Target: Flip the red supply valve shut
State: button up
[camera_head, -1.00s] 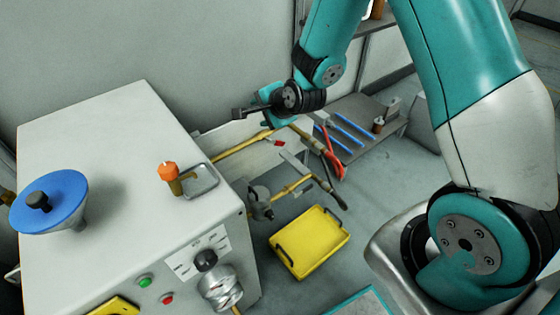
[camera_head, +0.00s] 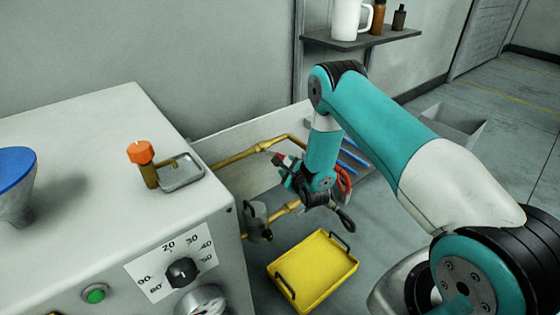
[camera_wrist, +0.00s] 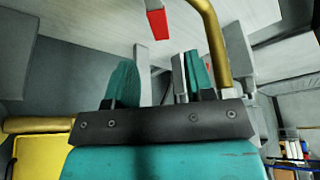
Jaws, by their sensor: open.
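The red valve handle (camera_wrist: 157,23) shows at the top of the wrist view, just beyond my fingers and near the gap between them. In the head view a small red patch, probably the handle (camera_head: 281,156), shows by the brass pipe (camera_head: 240,157), partly hidden by my gripper. In the head view my gripper (camera_head: 284,166) is low by the pipework. Whether a finger touches the handle cannot be told.
The brass pipe (camera_wrist: 212,40) rises close to my right finger in the wrist view. A yellow tray (camera_head: 314,270) lies below the pipework. A white cabinet (camera_head: 90,150) with an orange-knobbed part (camera_head: 140,152) stands at left. Blue rods and a red looped item lie behind my wrist.

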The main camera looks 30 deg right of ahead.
jog(key=b+x, duration=0.2)
jog(key=x, duration=0.7)
jog(key=shift+w+b, duration=0.1)
jog(key=shift+b, duration=0.25)
grip_shut()
